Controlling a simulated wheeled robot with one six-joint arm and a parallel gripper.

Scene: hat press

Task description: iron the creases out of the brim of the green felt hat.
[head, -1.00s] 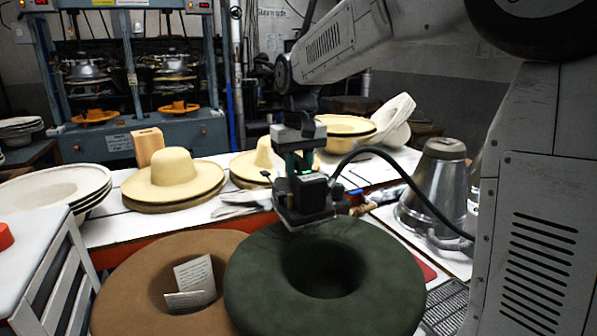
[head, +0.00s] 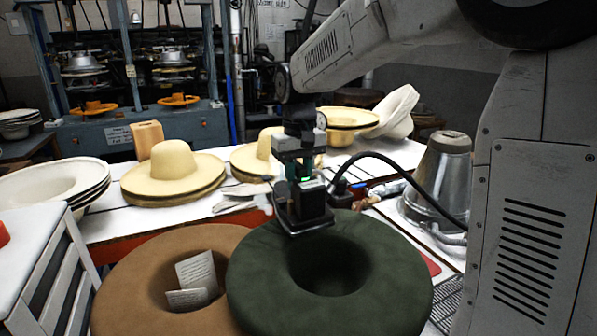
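The green felt hat (head: 385,295) lies upside down in the foreground, its brim facing up around the dark crown opening. My gripper (head: 300,170) is shut on a dark, boxy iron (head: 303,208) with a black hose. The iron is over the far side of the green brim, just behind the crown opening, and its plate looks to be on or very close to the felt. The felt under the plate is hidden. Faint ripples show on the brim left of the iron.
A brown hat (head: 130,285) with paper cards in its crown lies at left, against the green one. Behind are a white table (head: 110,225), pale hats (head: 173,165) and gloves (head: 240,195). A metal cone (head: 440,180) stands at right. The hose arcs right from the iron.

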